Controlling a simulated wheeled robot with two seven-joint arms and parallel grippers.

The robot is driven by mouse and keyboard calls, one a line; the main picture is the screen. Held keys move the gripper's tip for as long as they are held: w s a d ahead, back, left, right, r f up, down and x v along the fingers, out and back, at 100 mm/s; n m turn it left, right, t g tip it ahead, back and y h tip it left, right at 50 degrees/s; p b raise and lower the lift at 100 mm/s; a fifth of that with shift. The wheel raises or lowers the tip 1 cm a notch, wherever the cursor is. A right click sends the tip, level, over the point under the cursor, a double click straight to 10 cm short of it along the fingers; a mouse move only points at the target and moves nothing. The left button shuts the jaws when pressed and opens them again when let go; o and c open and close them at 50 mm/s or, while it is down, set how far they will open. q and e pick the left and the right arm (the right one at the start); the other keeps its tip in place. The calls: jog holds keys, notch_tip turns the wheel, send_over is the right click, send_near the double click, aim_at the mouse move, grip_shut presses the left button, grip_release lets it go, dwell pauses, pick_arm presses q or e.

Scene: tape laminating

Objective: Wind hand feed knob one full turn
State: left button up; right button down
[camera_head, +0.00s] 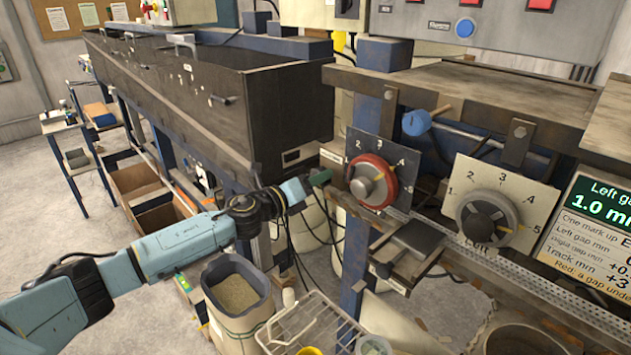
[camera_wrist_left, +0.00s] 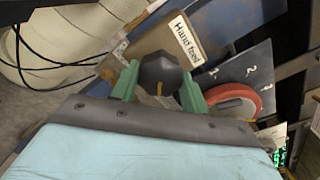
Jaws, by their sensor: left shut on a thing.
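The hand feed knob (camera_wrist_left: 158,72) is dark and faceted, in the upper middle of the left wrist view. My left gripper (camera_wrist_left: 158,86) is shut on the knob, with one green finger on each side. A white "Hand feed" label (camera_wrist_left: 186,40) is on the tan plate behind it. In the head view my left gripper (camera_head: 319,178) reaches the machine just left of the red-rimmed dial; the knob is hard to make out there. My right gripper is in neither view.
A red-rimmed dial (camera_head: 390,183) sits close right of my left gripper, with a grey dial (camera_head: 487,220) further right. A screen (camera_head: 590,225) reads "Left gap 1.0 mm". Below are a bin of granules (camera_head: 212,297) and a wire basket (camera_head: 330,318).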

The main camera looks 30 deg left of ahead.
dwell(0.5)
pick_arm(q)
jog(key=o, duration=1)
jog(key=shift+s, duration=0.1)
jog(key=b+v, duration=0.4)
jog(key=v, duration=0.9)
jog(key=shift+s+a, duration=0.1)
jog(key=shift+a, duration=0.05)
